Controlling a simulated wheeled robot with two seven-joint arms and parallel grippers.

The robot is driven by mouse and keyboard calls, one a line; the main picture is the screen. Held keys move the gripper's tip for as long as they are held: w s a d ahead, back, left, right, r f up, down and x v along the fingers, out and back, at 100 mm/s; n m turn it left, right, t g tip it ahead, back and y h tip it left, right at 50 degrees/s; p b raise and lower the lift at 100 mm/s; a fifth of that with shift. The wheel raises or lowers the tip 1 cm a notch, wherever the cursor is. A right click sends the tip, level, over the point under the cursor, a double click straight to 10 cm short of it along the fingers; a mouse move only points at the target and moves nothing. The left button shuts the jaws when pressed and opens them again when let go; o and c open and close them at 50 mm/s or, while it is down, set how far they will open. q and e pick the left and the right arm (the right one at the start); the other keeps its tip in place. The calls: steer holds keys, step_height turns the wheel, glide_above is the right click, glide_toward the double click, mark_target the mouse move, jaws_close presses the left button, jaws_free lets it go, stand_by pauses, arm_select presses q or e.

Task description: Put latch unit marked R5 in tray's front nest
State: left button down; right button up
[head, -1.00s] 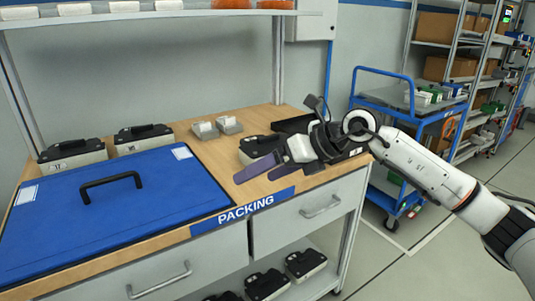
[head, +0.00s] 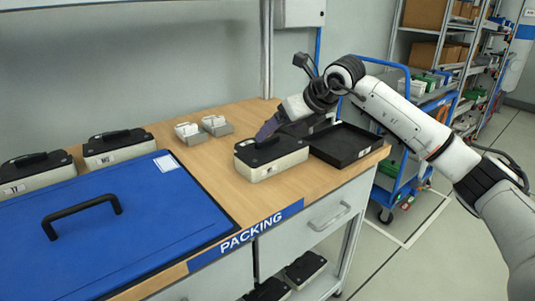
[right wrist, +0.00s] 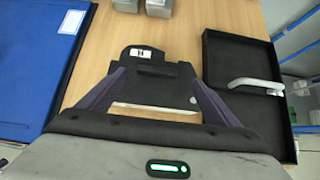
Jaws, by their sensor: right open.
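A latch unit with a black top and cream body (head: 272,160) stands on the wooden bench, left of the black tray (head: 368,151). Its marking is too small to read in the head view; a white label shows in the right wrist view on the unit (right wrist: 150,68). My right gripper (head: 266,134) is open above this unit, its purple fingers (right wrist: 157,84) on either side of the black top in the right wrist view. My left gripper is out of view.
Two similar units (head: 118,146) (head: 35,172) stand at the left behind a blue panel with a black handle (head: 100,235). Two small grey-white parts (head: 190,132) (head: 217,125) sit at the back. More units (head: 305,268) lie on the lower shelf. Bare wood lies between.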

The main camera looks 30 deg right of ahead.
mark_target(269, 139)
steer(key=x, duration=0.4)
steer(key=shift+s+a+f, duration=0.15)
steer(key=shift+s+a, duration=0.05)
steer(key=shift+a, duration=0.1)
steer(key=shift+w+f, duration=0.35)
steer(key=c, duration=1.9)
step_height(269, 139, up, 9)
arm_select(q)
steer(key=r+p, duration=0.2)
steer(key=p, duration=0.1)
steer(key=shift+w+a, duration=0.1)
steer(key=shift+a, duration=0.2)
arm_select(e)
steer(key=shift+m+h, duration=0.3)
steer(key=shift+m, duration=0.1)
steer(key=s+a, duration=0.5)
steer(key=a, duration=0.1)
steer(key=s+a, duration=0.6)
steer(key=a, duration=0.1)
steer(key=s+a, duration=0.5)
steer(key=a, duration=0.2)
steer(key=shift+s+a, duration=0.2)
steer(key=shift+s, duration=0.1)
